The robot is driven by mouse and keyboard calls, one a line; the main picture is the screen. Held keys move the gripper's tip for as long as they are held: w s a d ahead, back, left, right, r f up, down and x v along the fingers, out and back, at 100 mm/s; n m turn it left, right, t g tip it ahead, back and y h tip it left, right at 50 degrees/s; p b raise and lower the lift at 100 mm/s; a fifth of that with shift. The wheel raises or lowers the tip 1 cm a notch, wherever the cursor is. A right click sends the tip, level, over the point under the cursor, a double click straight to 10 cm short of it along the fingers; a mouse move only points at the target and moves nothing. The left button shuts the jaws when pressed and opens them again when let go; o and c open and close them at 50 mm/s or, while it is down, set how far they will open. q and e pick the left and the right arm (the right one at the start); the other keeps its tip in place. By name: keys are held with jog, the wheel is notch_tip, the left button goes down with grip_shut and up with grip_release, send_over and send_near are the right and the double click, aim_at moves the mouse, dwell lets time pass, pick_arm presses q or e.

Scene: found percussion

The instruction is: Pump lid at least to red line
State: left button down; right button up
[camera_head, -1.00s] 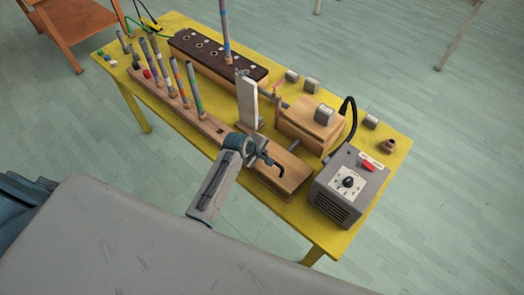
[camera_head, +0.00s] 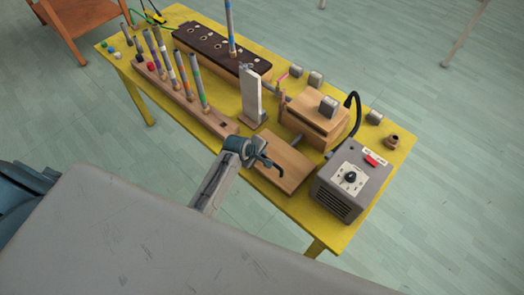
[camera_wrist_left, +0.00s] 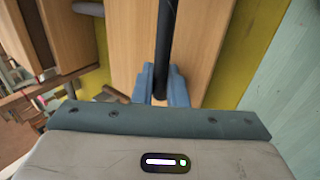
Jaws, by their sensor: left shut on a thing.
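My left gripper (camera_head: 262,153) is at the front edge of the yellow table. Its blue fingers (camera_wrist_left: 162,90) are shut on a dark bar (camera_wrist_left: 163,40) in the left wrist view. A dark hooked end (camera_head: 274,166) shows just beyond the fingers in the head view. The bar runs over a flat wooden board (camera_head: 285,160), which looks like the lid; it also shows in the left wrist view (camera_wrist_left: 200,45). A pale upright plate (camera_head: 251,95) stands behind it. I cannot make out a red line. My right gripper is not in view.
A wooden block (camera_head: 313,120) with a grey piece on it stands behind the board. A grey control box (camera_head: 345,193) stands close to the right. A rack (camera_head: 215,122) of coloured tubes is at the left. A dark-topped box (camera_head: 200,37) lies behind.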

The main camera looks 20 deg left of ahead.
pick_arm(q)
jog(key=shift+s+f, duration=0.15)
jog(key=shift+f, duration=0.1)
jog(key=shift+w+d+r, duration=0.1)
jog(key=shift+w+r, duration=0.25)
jog(key=shift+r, duration=0.2)
jog(key=shift+w+d+r, duration=0.1)
jog(key=shift+w+r, duration=0.2)
jog(key=shift+r, duration=0.25)
jog(key=shift+w+d+r, duration=0.25)
jog(key=shift+w+r, duration=0.55)
jog(key=shift+r, duration=0.25)
jog(key=shift+f, duration=0.1)
jog(key=shift+s+a+f, duration=0.2)
jog(key=shift+s+f, duration=0.3)
jog(key=shift+s, duration=0.05)
jog(key=shift+f, duration=0.1)
